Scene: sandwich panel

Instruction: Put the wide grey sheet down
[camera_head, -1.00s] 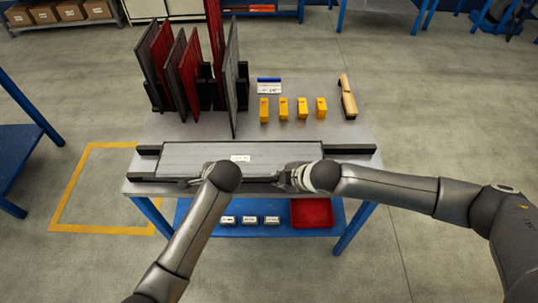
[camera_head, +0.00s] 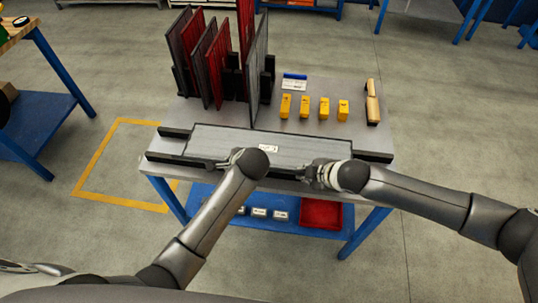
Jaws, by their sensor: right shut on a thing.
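The wide grey sheet (camera_head: 225,140) lies flat, or nearly so, along the front of the grey table, with a small white label near its middle. Black rails (camera_head: 372,156) show at its ends and along its near side. My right gripper (camera_head: 306,174) is shut on the sheet's near edge, right of the middle. My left gripper (camera_head: 222,164) is at the near edge left of the middle; its fingers are small and partly hidden by its wrist, so I cannot tell their state. I cannot tell whether the sheet rests fully on the rails.
Dark and red panels (camera_head: 204,58) stand upright in a black rack behind the sheet, with a tall grey panel (camera_head: 258,72) at their right. Several yellow blocks (camera_head: 304,107) and a wooden-handled tool (camera_head: 373,103) lie behind. A red tray (camera_head: 321,213) sits on the blue lower shelf.

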